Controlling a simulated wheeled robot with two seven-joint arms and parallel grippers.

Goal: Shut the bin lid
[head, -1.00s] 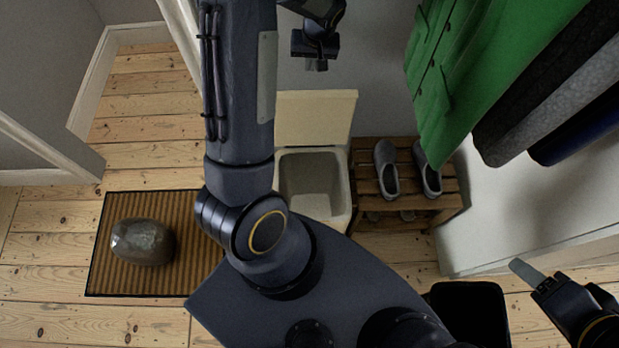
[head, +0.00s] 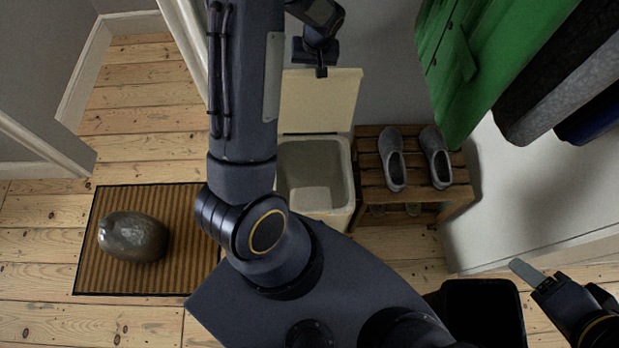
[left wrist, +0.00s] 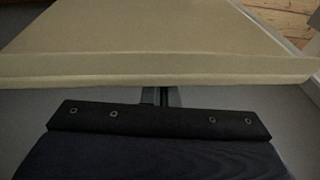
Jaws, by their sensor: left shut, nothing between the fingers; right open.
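The cream bin (head: 340,207) stands open against the wall and looks empty inside. Its lid (head: 318,100) is raised, leaning up at the back. My left gripper (head: 321,72) is shut and empty, at the lid's top edge in the head view. In the left wrist view the lid (left wrist: 150,35) spans the upper picture, and the left gripper (left wrist: 161,96) points at its near edge, which hides the fingertips. I cannot tell whether they touch. My right gripper (head: 530,274) is open at the lower right, far from the bin; only one finger shows clearly.
A wooden rack (head: 455,200) with grey shoes (head: 391,160) stands close to the bin's right. Green (head: 450,60) and dark garments hang at the upper right. A stone-like lump (head: 133,237) lies on a brown ribbed mat (head: 185,265). Floorboards (head: 140,90) are clear at the upper left.

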